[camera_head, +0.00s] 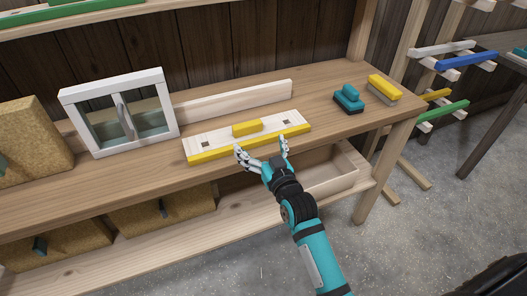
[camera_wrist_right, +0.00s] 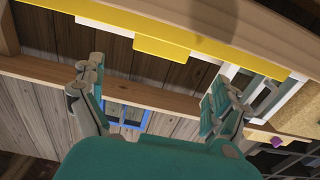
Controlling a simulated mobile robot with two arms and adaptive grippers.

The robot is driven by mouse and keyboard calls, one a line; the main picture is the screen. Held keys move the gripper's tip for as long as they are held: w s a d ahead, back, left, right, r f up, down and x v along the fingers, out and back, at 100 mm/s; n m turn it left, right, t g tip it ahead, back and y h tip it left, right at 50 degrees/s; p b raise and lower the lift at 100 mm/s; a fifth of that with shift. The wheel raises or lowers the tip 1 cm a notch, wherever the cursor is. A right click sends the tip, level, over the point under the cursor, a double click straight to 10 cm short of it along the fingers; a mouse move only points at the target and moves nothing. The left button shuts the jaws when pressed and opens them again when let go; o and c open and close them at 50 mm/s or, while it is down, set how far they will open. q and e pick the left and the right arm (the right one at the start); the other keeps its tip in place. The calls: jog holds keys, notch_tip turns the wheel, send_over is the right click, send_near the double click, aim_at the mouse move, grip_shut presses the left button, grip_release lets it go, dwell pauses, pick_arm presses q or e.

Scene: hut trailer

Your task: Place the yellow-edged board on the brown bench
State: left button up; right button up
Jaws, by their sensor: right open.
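The yellow-edged board (camera_head: 218,138) is pale wood with a yellow front strip and a yellow block on top. It lies flat on the brown bench (camera_head: 330,125), near its front edge. My right gripper (camera_head: 263,152) is open and empty just in front of the board's yellow edge, its fingers apart and pointing at it. In the right wrist view the yellow edge (camera_wrist_right: 215,54) crosses the top, beyond the open right gripper (camera_wrist_right: 155,80). I cannot tell whether a fingertip touches the board. My left gripper is out of view.
On the bench stand a white-framed window (camera_head: 165,85), a cork-like block (camera_head: 40,150), a long plank (camera_head: 235,98), a teal tool (camera_head: 348,102) and a yellow brush (camera_head: 384,88). A wooden drawer or tray (camera_head: 350,168) sits below. A rack with coloured bars (camera_head: 468,61) stands right.

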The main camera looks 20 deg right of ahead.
jog(key=s+a+f+g, duration=0.1)
jog(key=s+f+g, duration=0.3)
jog(key=f, duration=0.9)
jog(key=s+a+f+n+g, duration=0.1)
jog(key=s+f+g, duration=0.1)
jog(key=s+f, duration=0.75)
jog(key=s+f+g, duration=0.2)
jog(key=f+g, duration=0.1)
jog(key=f, duration=1.2)
jog(key=s+d+f+g, duration=0.1)
jog(key=s+f+g, duration=0.1)
jog(key=s+f, duration=0.4)
jog(key=s+d+f+g, duration=0.2)
jog(key=s+f, duration=0.5)
jog(key=s, duration=1)
jog(key=s+d+f+n+g, duration=0.1)
jog(key=s+f+g, duration=0.3)
jog(key=s, duration=0.8)
notch_tip(320, 180, down, 3)
jog(key=shift+s+d+r+h, duration=0.2)
jog(key=shift+s+d+h, duration=0.1)
jog(key=shift+d, duration=0.35)
